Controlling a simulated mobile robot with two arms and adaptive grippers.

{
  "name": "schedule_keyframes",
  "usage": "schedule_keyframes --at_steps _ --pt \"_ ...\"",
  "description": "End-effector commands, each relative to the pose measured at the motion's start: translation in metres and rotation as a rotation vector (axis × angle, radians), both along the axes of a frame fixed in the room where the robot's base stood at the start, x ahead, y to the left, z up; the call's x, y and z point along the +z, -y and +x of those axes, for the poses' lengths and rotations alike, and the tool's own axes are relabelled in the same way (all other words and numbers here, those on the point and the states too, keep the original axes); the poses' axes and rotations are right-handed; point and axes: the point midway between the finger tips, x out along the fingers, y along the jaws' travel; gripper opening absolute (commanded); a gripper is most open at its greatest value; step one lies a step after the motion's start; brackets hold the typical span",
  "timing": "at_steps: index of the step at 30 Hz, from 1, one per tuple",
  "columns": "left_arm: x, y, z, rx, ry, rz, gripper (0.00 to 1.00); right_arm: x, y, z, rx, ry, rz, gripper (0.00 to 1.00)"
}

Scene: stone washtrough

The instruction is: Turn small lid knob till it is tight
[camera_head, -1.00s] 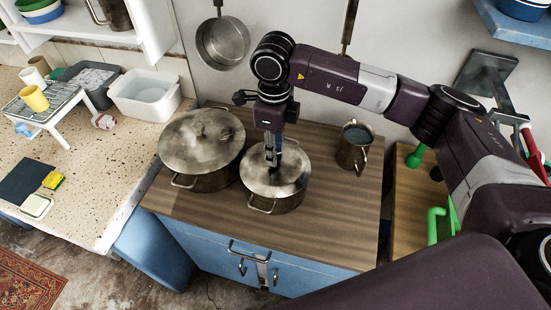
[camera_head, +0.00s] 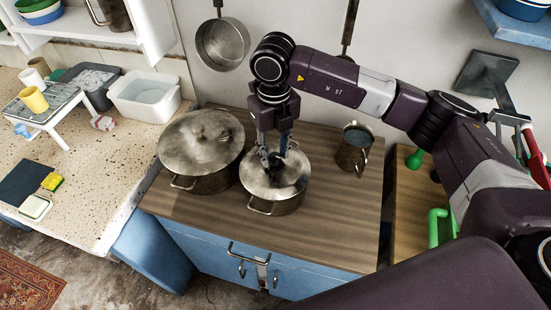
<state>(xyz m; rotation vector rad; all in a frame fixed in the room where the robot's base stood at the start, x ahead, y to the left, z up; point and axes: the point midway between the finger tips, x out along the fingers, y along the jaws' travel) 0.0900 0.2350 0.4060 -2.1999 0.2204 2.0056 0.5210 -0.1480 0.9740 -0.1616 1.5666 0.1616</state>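The small pot (camera_head: 275,206) stands on the wooden counter with its round metal lid (camera_head: 295,178) on top. My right gripper (camera_head: 275,163) points straight down at the middle of this lid, its two fingers on either side of the small knob's place. The fingers and their shadow hide the knob, so I cannot tell whether they are closed on it or only around it. My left gripper is not in view.
A larger lidded pot (camera_head: 201,148) stands close on the left, a metal jug (camera_head: 352,148) on the right. A pan (camera_head: 222,44) hangs on the wall behind. The wooden counter (camera_head: 300,237) is bare in front.

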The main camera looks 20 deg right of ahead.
Motion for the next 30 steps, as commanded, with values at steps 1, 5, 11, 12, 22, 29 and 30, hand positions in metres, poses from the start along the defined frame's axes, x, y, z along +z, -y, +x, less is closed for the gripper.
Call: schedule_keyframes --at_steps 1,5,11,12,22,29,30 --pt "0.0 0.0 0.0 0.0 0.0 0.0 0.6 0.0 0.0 0.0 0.0 0.0 0.0 0.38" --pt "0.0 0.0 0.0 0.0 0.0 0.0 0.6 0.0 0.0 0.0 0.001 0.001 0.0 0.44" --pt "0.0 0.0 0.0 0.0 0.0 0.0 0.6 0.0 0.0 0.0 0.001 0.001 0.0 0.44" --pt "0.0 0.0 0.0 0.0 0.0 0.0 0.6 0.0 0.0 0.001 0.001 0.002 0.0 0.44" --pt "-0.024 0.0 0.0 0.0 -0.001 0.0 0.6 -0.004 0.0 0.002 0.231 0.005 -0.001 0.44" --pt "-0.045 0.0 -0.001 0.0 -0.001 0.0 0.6 -0.004 0.001 0.001 0.524 0.003 -0.001 0.44" --pt "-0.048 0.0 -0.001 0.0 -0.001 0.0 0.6 -0.004 0.001 0.001 0.575 0.003 0.0 0.44"
